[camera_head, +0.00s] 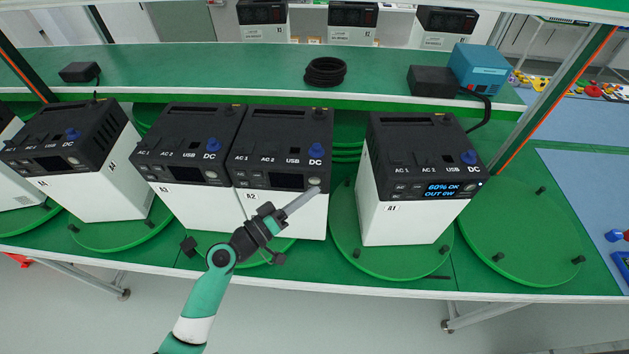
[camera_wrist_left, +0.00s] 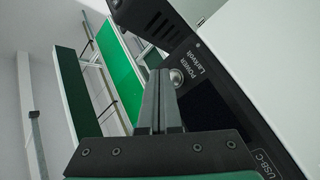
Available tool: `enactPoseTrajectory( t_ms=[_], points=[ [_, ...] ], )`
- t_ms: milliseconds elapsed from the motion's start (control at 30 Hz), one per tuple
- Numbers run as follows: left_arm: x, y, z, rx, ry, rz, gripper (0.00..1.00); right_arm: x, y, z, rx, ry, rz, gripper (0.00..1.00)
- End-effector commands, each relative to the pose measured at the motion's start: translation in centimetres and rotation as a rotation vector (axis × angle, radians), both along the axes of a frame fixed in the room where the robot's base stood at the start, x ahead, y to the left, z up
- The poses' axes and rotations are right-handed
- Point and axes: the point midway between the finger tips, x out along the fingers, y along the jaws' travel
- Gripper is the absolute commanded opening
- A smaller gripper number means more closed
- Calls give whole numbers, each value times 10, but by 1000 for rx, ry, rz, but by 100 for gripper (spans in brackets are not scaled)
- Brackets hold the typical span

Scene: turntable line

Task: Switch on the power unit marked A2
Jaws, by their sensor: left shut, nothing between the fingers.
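The power unit marked A2 (camera_head: 290,215) stands on a green turntable, a white box with a black top. Its display (camera_head: 286,182) is dark. Its round silver power button (camera_head: 313,181) sits at the right of the front panel; it also shows in the left wrist view, with the button (camera_wrist_left: 177,76) beside the word POWER. My left gripper (camera_head: 316,191) is shut and empty, its fingertips right at the button's lower edge. In the left wrist view the shut fingers (camera_wrist_left: 160,78) overlap the button's left side; I cannot tell whether they touch it. My right gripper is out of view.
Unit A1 (camera_head: 400,220) at right has a lit display reading 60% OK, OUT 0W. Unit A3 (camera_head: 195,205) stands close against A2's left; A4 (camera_head: 95,190) is further left. An empty turntable (camera_head: 525,225) is at far right. A cable coil (camera_head: 325,71) lies on the shelf behind.

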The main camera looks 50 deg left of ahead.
Motion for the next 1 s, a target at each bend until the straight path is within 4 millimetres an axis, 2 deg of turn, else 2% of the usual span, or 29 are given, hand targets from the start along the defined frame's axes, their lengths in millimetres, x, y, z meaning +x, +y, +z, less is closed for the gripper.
enactPoseTrajectory(
  t_ms=[1000],
  points=[
    [10, 9, 0, 0, 0, 0, 0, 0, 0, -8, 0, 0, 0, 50]
  ],
)
